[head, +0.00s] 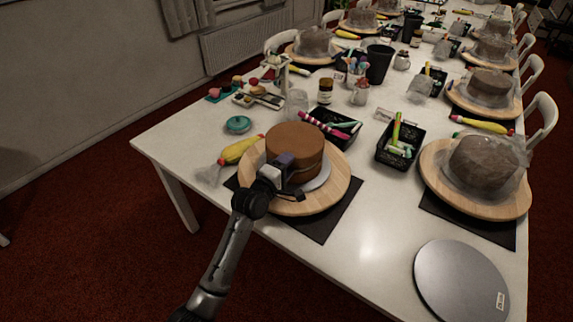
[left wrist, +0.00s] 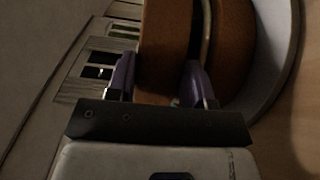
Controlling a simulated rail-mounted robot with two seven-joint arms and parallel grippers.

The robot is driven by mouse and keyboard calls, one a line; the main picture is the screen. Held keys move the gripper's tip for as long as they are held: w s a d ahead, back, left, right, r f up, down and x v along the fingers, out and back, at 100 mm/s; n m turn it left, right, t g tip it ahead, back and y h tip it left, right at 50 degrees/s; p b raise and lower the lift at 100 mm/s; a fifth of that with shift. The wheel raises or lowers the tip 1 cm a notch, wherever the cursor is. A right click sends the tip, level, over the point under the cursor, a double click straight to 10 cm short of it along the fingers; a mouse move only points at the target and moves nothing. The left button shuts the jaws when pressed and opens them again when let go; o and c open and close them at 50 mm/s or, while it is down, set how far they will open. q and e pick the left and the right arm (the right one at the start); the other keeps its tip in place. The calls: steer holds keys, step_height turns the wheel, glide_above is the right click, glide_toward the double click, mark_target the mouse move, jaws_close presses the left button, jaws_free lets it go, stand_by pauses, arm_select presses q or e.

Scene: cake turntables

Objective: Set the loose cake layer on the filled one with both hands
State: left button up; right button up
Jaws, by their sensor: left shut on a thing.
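The loose cake layer (head: 295,142) is a brown round layer at the top of the near cake, seeming level in the head view. The filled layer (head: 307,174) is directly beneath it, on a silver board (head: 322,178) on a wooden turntable (head: 338,192). My left gripper (head: 284,172) is shut on the loose layer's near edge. In the left wrist view, its purple fingers (left wrist: 158,85) straddle the loose layer (left wrist: 165,40). A dark gap and a pale filling edge show between it and the filled layer (left wrist: 232,45). Whether the layers touch elsewhere is hidden. My right gripper is out of view.
A yellow piping bag (head: 240,149) lies left of the turntable. Black baskets (head: 345,142) (head: 383,155) stand behind and to the right. Another turntable with a wrapped cake (head: 484,168) is at right. A silver disc (head: 462,283) lies at the front right; the table before it is clear.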

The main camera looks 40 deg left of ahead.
arm_select(q)
steer(key=shift+f, duration=0.35)
steer(key=o, duration=1.1)
steer(key=shift+o, duration=0.4)
steer(key=shift+f, duration=0.1)
